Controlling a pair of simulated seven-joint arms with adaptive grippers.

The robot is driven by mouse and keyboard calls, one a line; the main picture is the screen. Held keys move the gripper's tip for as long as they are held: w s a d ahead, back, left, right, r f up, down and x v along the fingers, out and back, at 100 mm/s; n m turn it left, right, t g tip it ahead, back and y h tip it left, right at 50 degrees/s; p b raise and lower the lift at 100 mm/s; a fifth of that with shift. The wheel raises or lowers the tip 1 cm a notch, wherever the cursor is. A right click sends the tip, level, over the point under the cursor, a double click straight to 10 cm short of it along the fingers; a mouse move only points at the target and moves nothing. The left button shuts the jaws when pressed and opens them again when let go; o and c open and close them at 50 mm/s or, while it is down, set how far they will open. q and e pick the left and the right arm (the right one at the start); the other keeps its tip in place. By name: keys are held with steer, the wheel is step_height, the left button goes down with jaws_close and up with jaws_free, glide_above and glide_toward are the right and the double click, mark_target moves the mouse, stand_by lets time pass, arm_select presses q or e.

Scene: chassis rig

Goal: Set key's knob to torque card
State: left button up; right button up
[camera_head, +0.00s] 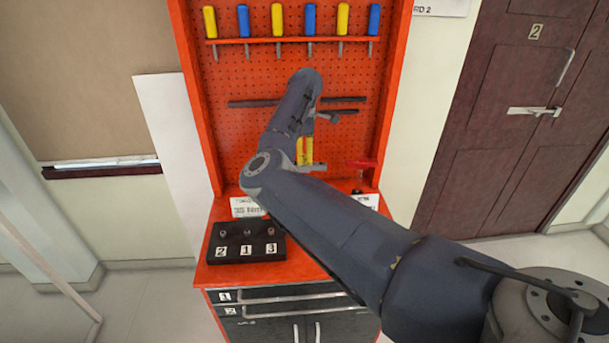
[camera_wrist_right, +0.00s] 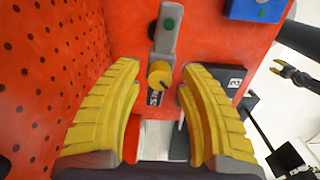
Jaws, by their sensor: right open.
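In the right wrist view a grey key (camera_wrist_right: 164,36) with a green dot stands out from the orange bench. Its round yellow knob (camera_wrist_right: 159,74) has a dark mark, and a small dark scale with white marks sits just below. My right gripper (camera_wrist_right: 160,85) is open, its yellow fingers on both sides of the knob with gaps, holding nothing. In the head view the right gripper (camera_head: 304,150) is partly hidden by my arm, and the key is hidden. White printed cards stand at the bench's back, left (camera_head: 247,207) and right (camera_head: 367,200); their text is unreadable.
An orange pegboard (camera_head: 250,85) rises behind the bench, with yellow and blue screwdrivers (camera_head: 311,18) on a rack. A black block (camera_head: 246,243) numbered 2, 1, 3 sits at the bench's left. A blue object (camera_wrist_right: 258,8) is at the wrist view's top. Numbered drawers (camera_head: 280,292) are below.

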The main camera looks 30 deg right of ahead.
steer(key=n, duration=0.6)
steer(key=shift+n, duration=0.4)
jaws_close()
stand_by(0.4)
steer(key=m, duration=1.1)
